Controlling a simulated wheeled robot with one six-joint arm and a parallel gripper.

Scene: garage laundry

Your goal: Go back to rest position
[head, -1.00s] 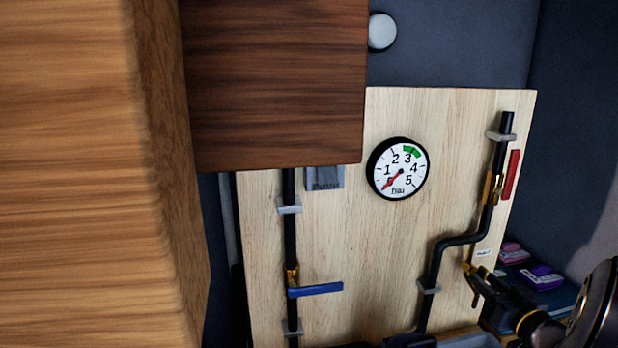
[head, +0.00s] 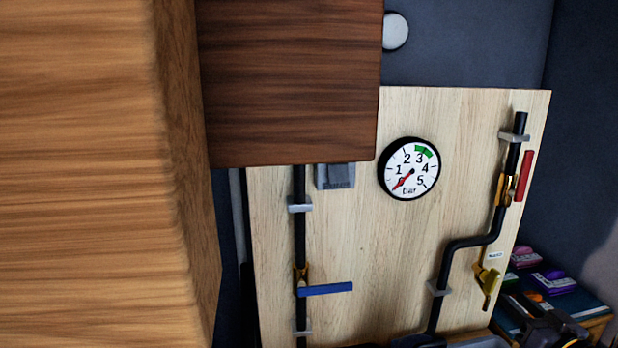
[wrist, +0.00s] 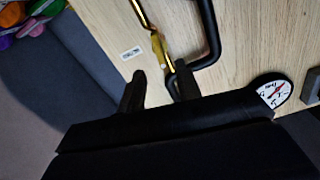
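My gripper (wrist: 158,86) shows in the wrist view with its two dark fingers apart and nothing clearly held between them. A yellow valve handle (wrist: 160,48) on the panel lies beyond the fingertips; I cannot tell the exact gap. In the head view, this yellow handle (head: 487,283) hangs tilted at the lower right of the wooden panel (head: 390,260). Dark parts of my arm show below it at the bottom right corner, apart from it in the picture. The fingers are not clear in that view.
A pressure gauge (head: 409,169) has its red needle near the low end. Black pipes carry a blue handle (head: 325,289) and a red handle (head: 523,176). Wooden cabinets (head: 290,80) fill the left and top. Colourful items (head: 553,281) lie on a shelf at right.

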